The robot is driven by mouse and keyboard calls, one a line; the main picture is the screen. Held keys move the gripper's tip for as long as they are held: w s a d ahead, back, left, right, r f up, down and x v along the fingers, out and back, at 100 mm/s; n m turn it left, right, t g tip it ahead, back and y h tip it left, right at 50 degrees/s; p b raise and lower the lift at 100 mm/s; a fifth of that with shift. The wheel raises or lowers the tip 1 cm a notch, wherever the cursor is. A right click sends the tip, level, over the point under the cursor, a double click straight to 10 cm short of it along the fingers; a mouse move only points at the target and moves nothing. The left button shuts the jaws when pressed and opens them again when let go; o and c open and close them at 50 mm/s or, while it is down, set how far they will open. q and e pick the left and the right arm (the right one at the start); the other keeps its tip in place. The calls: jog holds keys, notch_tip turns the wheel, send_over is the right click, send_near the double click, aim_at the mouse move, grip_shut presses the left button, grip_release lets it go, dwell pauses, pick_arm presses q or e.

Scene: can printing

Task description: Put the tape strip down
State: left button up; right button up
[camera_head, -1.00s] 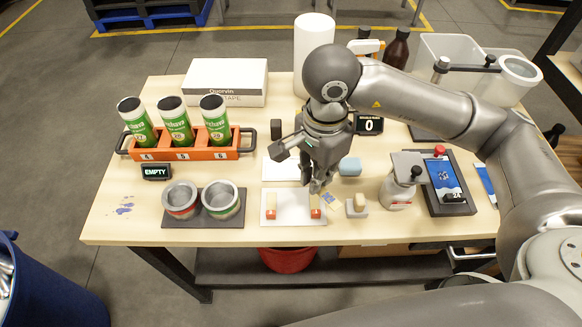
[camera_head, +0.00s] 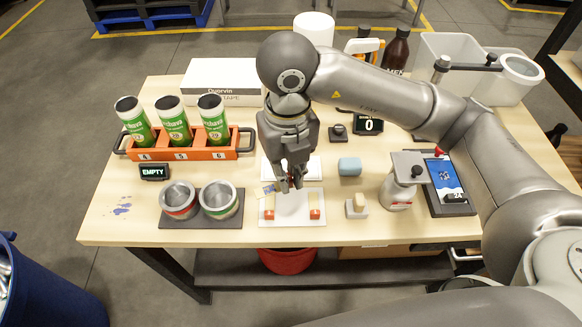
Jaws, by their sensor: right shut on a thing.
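My right gripper (camera_head: 290,187) points down and is shut on the tape strip (camera_head: 265,190). The strip is a small pale yellowish piece with a bluish mark, sticking out to the left of the fingers. The fingers hide its other end. They are over the back edge of a white plate (camera_head: 291,220) that carries two cream-and-orange blocks (camera_head: 269,208) (camera_head: 315,208). I cannot tell whether the strip touches a surface. My left gripper is not in view.
A second white plate (camera_head: 312,168) lies behind, partly covered by the gripper. Two open cans (camera_head: 179,200) (camera_head: 220,201) stand on a dark mat to the left. A blue block (camera_head: 349,167), a small stamp-like piece (camera_head: 356,206) and a metal device (camera_head: 398,193) are to the right.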

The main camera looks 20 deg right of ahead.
jog(key=m, duration=0.3)
jog(key=shift+a+r+m, duration=0.1)
jog(key=shift+a+m, duration=0.2)
jog(key=shift+a, duration=0.1)
jog(key=shift+w, duration=0.1)
jog(key=shift+w+d+m, duration=0.1)
jog(key=shift+w+m, duration=0.1)
jog(key=shift+m, duration=0.1)
jog(key=w+d+f+p, duration=0.3)
jog(key=w+d, duration=0.2)
jog(key=w, duration=0.1)
jog(key=p, duration=0.1)
send_near(315, 173)
jog(key=a, duration=0.1)
jog(key=w+a+f, duration=0.1)
jog(key=a, duration=0.1)
jog(key=shift+w+f, duration=0.25)
jog(key=shift+f, duration=0.05)
jog(key=shift+w+d+f+p, duration=0.25)
jog(key=shift+w+f+p, duration=0.05)
jog(key=shift+f, duration=0.2)
jog(key=shift+f+p, duration=0.3)
jog(key=shift+p, duration=0.1)
notch_tip(315, 173, down, 2)
jog(key=shift+f+p, duration=0.1)
jog(key=shift+p, duration=0.5)
jog(key=shift+w+f, duration=0.1)
jog(key=shift+f, duration=0.2)
